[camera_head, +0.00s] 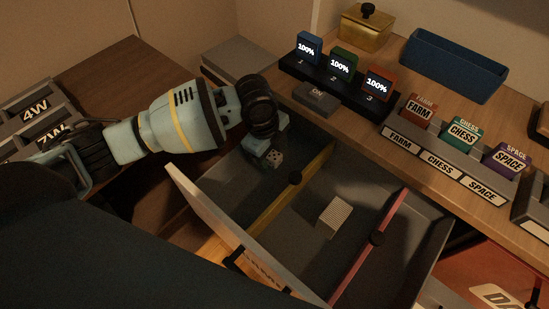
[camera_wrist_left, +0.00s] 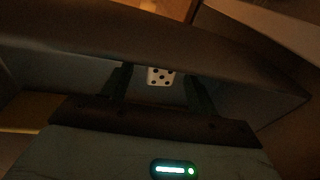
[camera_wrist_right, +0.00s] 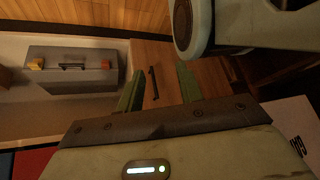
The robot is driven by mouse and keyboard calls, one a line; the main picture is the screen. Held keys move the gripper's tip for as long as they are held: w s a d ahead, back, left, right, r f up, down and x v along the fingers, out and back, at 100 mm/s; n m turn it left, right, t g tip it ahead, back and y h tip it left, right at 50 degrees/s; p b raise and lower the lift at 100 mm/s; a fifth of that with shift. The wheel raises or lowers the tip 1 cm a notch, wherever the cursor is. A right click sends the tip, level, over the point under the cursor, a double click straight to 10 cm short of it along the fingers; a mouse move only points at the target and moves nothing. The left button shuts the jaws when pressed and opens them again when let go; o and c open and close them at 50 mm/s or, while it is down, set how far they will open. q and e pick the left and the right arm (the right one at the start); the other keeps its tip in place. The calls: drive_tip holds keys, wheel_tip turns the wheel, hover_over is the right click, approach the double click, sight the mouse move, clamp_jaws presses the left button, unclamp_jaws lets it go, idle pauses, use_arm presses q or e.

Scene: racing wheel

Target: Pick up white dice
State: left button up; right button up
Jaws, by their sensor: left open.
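The white dice (camera_head: 275,157) with dark pips is in the left compartment of the open drawer (camera_head: 318,240). My left gripper (camera_head: 264,149) reaches down into that compartment, right at the dice. In the left wrist view the dice (camera_wrist_left: 160,77) shows between the two open fingers, with space on both sides. The gripper partly hides the dice in the head view. My right gripper (camera_wrist_right: 160,88) shows only in its own wrist view, with its fingers apart and nothing between them.
A yellow divider (camera_head: 292,187) and a pink divider (camera_head: 370,250) split the drawer. A striped pale block (camera_head: 335,213) lies in the middle compartment. The desk above holds a dark stand with three 100% blocks (camera_head: 340,66) and a blue tray (camera_head: 452,68).

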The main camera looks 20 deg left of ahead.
use_arm(q)
drive_tip(key=shift+f, duration=0.15)
drive_tip(key=c, duration=1)
drive_tip(key=shift+c, duration=0.6)
drive_tip(key=shift+r, duration=0.25)
drive_tip(key=s+d, duration=0.1)
drive_tip(key=s+d+r+p, duration=0.1)
drive_tip(key=s, duration=0.1)
drive_tip(key=shift+s+d, duration=0.15)
drive_tip(key=shift+d, duration=0.15)
wheel_tip(320, 180, up, 14)
drive_tip(key=p, duration=0.3)
drive_tip(key=shift+f, duration=0.2)
